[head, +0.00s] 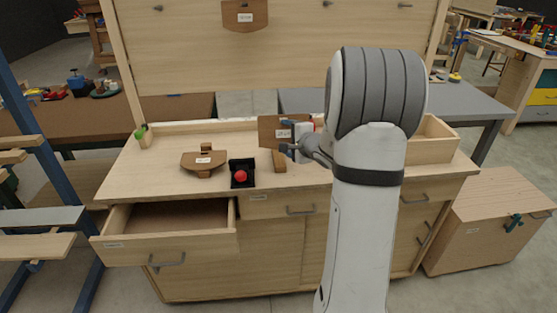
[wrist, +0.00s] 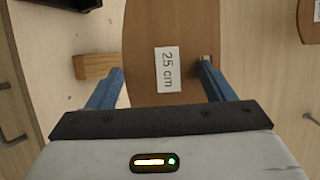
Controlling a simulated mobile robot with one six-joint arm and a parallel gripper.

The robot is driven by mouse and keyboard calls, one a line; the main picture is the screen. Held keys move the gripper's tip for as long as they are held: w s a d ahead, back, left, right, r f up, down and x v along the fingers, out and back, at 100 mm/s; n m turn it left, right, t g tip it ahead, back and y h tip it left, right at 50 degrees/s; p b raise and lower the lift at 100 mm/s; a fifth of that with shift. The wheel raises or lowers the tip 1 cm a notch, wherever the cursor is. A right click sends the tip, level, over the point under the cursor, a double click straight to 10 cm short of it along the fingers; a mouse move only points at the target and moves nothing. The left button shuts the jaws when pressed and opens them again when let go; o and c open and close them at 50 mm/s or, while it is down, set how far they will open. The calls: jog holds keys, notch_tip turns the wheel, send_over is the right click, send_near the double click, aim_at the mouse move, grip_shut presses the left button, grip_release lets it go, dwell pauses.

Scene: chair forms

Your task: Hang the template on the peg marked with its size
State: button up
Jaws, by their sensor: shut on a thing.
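My gripper (wrist: 160,88) is shut on a brown wooden template (wrist: 150,30) with a white label reading 25 cm, one blue finger at each side. In the head view the held template (head: 270,132) is above the workbench, partly hidden by my gripper. The pegboard (head: 190,50) stands behind the bench. Its pegs show at the top left (head: 158,8), right of centre (head: 327,4) and far right (head: 405,5). Another template (head: 245,14) hangs there between the left and centre pegs. Peg markings are too small to read.
A second template (head: 203,165) lies on the workbench (head: 150,170) beside a black tray with a red ball (head: 240,176). A wooden block (head: 279,161) is below my gripper. A drawer (head: 170,249) stands open at the front left. An open wooden box (head: 430,150) is at the right.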

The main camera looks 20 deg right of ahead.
jog(key=f, duration=0.8)
jog(key=shift+w+a+f+p, duration=0.1)
jog(key=shift+w+a+p, duration=0.1)
jog(key=shift+p, duration=0.1)
jog(key=shift+s, duration=0.1)
jog(key=shift+f+b, duration=0.55)
jog(key=shift+b, duration=0.7)
jog(key=o, duration=1.1)
jog(key=shift+r, duration=0.1)
